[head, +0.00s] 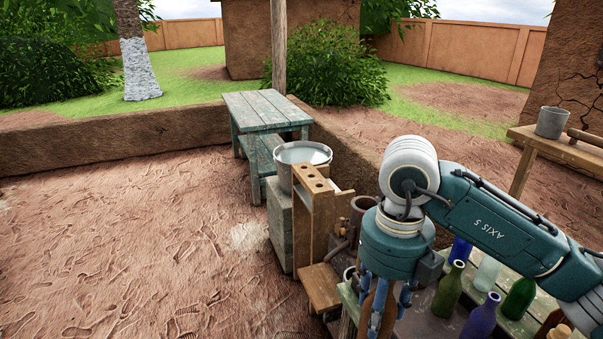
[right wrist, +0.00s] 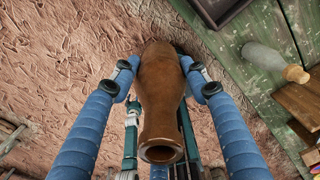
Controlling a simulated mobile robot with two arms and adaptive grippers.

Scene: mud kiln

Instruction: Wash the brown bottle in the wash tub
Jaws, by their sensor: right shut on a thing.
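The brown bottle (right wrist: 162,95) is held between the two blue fingers of my right gripper (right wrist: 163,80) in the right wrist view, its open mouth toward the camera. In the head view my right gripper (head: 382,305) hangs at the lower middle, and the brown bottle shows only partly between its fingers. The wash tub (head: 303,154) is a round metal basin with pale water, standing on a block beyond and to the left of my gripper. The bottle is apart from the tub. My left gripper is not in view.
A wooden rack with holes (head: 314,185) stands just in front of the tub. Several bottles, including a green one (head: 448,290), stand on the green table at lower right. A weathered green table (head: 266,110) stands behind the tub. The ground at left is clear.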

